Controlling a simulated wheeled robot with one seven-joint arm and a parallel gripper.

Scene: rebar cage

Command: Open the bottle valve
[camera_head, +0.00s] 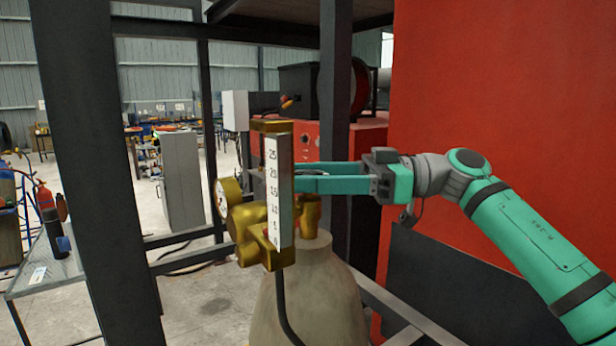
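The gas bottle (308,292) is pale beige and stands upright at the centre bottom. On its neck sits a brass regulator (250,221) with a round gauge at its left and a white upright flow scale (279,192) in front. A brass valve body (308,213) shows just right of the scale; I cannot make out the valve's handle. My gripper (299,177) reaches in from the right, above the bottle neck and the valve body. Its two teal fingers look apart, with nothing visible between them. Their tips are partly hidden behind the scale.
A dark steel post (95,165) stands close at the left, and another post (335,75) rises behind my fingers. A large red panel (480,90) fills the right. A black hose (283,310) hangs before the bottle. A mesh table (45,275) is at lower left.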

